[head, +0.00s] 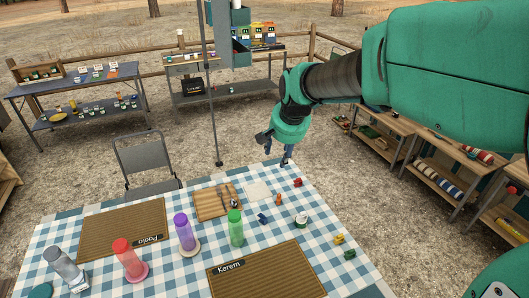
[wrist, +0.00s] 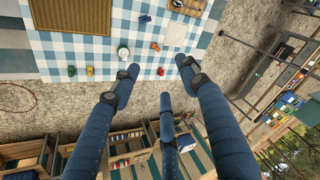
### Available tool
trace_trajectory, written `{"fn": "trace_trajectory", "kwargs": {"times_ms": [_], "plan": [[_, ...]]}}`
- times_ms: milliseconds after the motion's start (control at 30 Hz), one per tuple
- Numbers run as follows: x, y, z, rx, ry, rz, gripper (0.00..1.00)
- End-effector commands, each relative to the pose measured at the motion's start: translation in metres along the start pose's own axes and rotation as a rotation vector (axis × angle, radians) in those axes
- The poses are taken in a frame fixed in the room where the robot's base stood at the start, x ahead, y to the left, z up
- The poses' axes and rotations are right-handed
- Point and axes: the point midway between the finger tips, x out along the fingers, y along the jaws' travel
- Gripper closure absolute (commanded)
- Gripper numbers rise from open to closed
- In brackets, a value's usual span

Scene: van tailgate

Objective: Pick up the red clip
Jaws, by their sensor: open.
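The red clip (head: 298,182) is a small piece on the blue-and-white checked cloth, near the table's far right edge. In the wrist view the red clip (wrist: 160,71) shows between my spread fingers, apart from them. My gripper (head: 274,150) hangs in the air above and beyond the table's far edge in the head view, left of the clip in the picture. Its fingers (wrist: 158,78) are wide open and empty in the wrist view.
An orange clip (head: 279,199) lies close by, with a blue clip (head: 262,218), a white round tin (head: 301,221), a yellow clip (head: 339,239) and a green clip (head: 350,254). A green bottle (head: 236,228) and wooden board (head: 207,212) stand left.

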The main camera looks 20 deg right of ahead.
Motion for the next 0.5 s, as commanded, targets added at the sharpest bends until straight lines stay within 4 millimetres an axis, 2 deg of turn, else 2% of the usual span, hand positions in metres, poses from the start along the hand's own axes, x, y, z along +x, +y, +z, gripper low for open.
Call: {"fn": "trace_trajectory", "kwargs": {"times_ms": [33,200,500], "plan": [[0.013,0.002,-0.013,0.029,-0.005,0.006,0.56],[0.052,0.007,-0.049,0.122,-0.011,0.017,0.56],[0.13,0.027,-0.106,0.288,-0.019,0.039,0.56]]}}
